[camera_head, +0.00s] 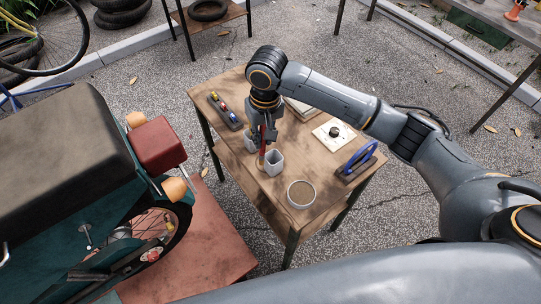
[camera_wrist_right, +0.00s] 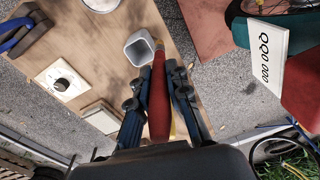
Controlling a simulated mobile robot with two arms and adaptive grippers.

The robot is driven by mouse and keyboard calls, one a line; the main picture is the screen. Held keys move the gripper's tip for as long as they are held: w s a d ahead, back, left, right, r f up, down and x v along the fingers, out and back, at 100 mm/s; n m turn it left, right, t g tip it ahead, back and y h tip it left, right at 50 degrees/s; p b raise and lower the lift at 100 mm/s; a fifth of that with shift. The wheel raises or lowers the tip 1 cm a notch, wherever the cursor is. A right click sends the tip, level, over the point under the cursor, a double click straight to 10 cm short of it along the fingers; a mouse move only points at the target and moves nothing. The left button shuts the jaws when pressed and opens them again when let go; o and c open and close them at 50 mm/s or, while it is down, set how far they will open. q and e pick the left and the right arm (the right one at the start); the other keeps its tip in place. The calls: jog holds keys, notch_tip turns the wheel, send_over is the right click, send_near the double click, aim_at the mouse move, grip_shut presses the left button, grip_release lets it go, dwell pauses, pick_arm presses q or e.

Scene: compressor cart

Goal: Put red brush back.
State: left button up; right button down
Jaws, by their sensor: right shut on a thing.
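My right gripper (camera_head: 265,135) points down over the wooden table (camera_head: 238,88) and is shut on the red brush. In the right wrist view the brush's red handle (camera_wrist_right: 158,105) lies between the two fingers, with its tip beside a light grey square cup (camera_wrist_right: 139,48). In the head view this cup (camera_head: 274,163) stands just right of the brush's lower end. I cannot tell whether the tip touches the table or the cup. A second grey cup (camera_head: 249,143) is partly hidden behind the gripper. My left gripper is not in view.
A round tin (camera_head: 301,194) stands near the table's front. A blue tool on a dark stand (camera_head: 358,161), a white card with a black knob (camera_head: 334,132), and a rack of small coloured items (camera_head: 225,111) also stand there. A motorbike (camera_head: 65,150) is close on the left.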

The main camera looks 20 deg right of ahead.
jog(key=w+d+f+p, duration=0.1)
jog(key=d+f+p, duration=0.1)
jog(key=f, duration=0.5)
jog(key=shift+w+d+f+h, duration=0.2)
jog(key=shift+d+h, duration=0.1)
jog(key=shift+d, duration=0.35)
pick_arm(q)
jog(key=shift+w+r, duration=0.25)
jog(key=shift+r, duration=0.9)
pick_arm(e)
jog(key=c, duration=1.3)
grip_release()
jog(key=shift+r, duration=0.1)
pick_arm(q)
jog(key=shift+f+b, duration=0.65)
jog(key=shift+b, duration=0.05)
pick_arm(e)
notch_tip(320, 180, up, 12)
jog(key=shift+s, duration=0.15)
